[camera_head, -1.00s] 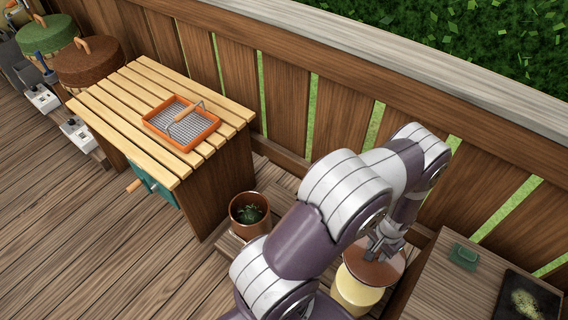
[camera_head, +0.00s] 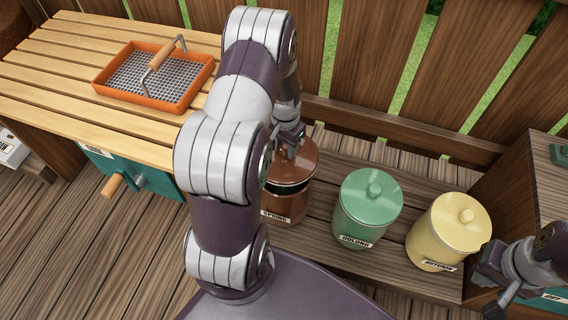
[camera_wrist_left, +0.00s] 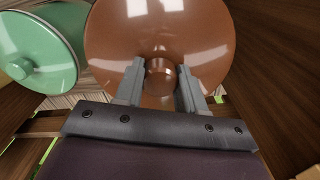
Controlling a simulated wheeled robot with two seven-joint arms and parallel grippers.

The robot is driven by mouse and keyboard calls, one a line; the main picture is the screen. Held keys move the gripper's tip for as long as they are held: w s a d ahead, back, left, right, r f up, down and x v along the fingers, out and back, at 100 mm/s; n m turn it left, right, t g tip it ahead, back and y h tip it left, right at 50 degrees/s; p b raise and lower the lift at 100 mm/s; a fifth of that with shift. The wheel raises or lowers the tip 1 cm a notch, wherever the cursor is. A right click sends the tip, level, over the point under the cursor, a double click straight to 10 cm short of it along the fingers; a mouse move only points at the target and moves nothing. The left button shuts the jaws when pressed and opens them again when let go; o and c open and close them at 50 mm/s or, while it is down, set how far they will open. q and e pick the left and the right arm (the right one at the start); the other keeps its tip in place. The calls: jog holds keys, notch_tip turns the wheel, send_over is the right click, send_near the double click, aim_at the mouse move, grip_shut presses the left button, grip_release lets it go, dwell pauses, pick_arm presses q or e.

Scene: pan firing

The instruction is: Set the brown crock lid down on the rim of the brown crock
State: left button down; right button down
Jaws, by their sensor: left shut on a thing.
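The brown crock (camera_head: 284,208), labelled SPRING, stands on the low wooden shelf, partly hidden by my left arm. The glossy brown crock lid (camera_head: 303,160) is over its mouth, with a dark band showing between lid and crock at the front. The lid looks slightly above the rim; contact at the back is hidden. My left gripper (camera_head: 291,136) is shut on the lid's knob. In the left wrist view, the fingers (camera_wrist_left: 158,88) flank the knob and the lid (camera_wrist_left: 212,45) fills the middle. My right gripper (camera_head: 494,283) is at the lower right, its jaw opening unclear.
A lidded green crock (camera_head: 366,212) labelled OOLONG and a lidded yellow crock (camera_head: 447,232) labelled AUTUMN stand to the right on the shelf. An orange mesh tray (camera_head: 152,80) sits on the slatted table (camera_head: 60,75). A wooden fence (camera_head: 370,80) runs behind.

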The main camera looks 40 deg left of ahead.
aim_at(284, 158)
pick_arm(q)
jog(key=shift+a, duration=0.2)
jog(key=shift+r+p, duration=0.15)
jog(key=shift+p, duration=0.3)
jog(key=shift+f, duration=0.35)
notch_tip(284, 158, down, 5)
jog(key=b, duration=0.2)
jog(key=shift+r+b, duration=0.1)
jog(key=shift+b, duration=0.25)
jog(key=shift+f, duration=0.3)
jog(key=shift+f+b, duration=0.6)
jog(key=shift+f, duration=0.6)
jog(key=c, duration=0.6)
grip_release()
